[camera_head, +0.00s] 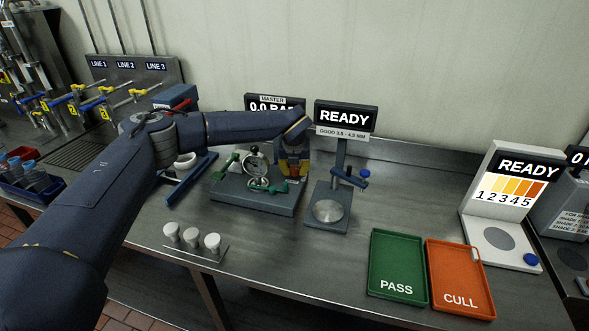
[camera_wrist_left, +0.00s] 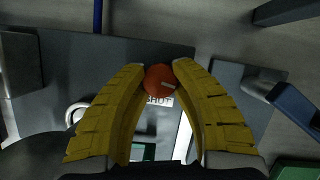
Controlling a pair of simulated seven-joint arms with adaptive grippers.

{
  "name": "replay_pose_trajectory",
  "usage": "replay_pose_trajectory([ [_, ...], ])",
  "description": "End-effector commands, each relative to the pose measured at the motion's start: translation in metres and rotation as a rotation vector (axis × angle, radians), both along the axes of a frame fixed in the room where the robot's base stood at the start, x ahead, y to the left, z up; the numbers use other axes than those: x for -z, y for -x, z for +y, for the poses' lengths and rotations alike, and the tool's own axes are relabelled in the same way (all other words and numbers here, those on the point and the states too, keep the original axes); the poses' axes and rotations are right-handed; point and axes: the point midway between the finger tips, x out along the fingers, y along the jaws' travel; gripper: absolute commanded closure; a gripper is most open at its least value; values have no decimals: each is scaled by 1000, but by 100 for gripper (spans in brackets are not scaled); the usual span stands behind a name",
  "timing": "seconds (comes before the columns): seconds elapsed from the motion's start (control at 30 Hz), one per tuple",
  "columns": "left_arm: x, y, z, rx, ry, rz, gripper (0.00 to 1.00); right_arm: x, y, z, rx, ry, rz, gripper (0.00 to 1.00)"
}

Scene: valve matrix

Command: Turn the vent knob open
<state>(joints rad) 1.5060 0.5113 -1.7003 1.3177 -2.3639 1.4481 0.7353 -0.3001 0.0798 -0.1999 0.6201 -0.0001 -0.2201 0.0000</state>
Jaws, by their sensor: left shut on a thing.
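The vent knob (camera_wrist_left: 160,80) is a small round red-orange knob with a pale mark across its top. In the left wrist view it sits between the two yellow fingertips of my left gripper (camera_head: 292,172), which is shut on it. A white label with partly hidden dark lettering lies just below the knob. In the head view my left gripper reaches down over the right part of the grey test block (camera_head: 235,195), with a little red showing under the fingers. The block also carries a round gauge (camera_head: 257,168) and green levers (camera_head: 268,187). My right gripper is not in view.
A gauge stand (camera_head: 326,228) with a READY display is close to the right of my gripper. The MASTER display (camera_head: 262,103) is behind my arm. Several white cylinders (camera_head: 212,243) stand at the front. Green PASS (camera_head: 374,262) and orange CULL (camera_head: 437,270) trays lie to the right.

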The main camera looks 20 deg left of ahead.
Motion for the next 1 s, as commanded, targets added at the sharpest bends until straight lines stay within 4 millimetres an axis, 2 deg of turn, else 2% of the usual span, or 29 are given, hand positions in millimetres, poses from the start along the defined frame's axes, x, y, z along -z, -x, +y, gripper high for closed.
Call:
replay_pose_trajectory([
  [0.4, -2, -2, 0, -151, -1, -7, 100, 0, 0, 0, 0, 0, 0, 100],
  [0.93, -2, -2, 1, -167, -1, -8, 100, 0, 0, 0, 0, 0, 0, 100],
  [0.97, -2, -3, 1, -167, -1, -8, 70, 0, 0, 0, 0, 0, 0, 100],
  [1.0, -2, -2, 1, -168, -1, -7, 66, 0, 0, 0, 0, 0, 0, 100],
])
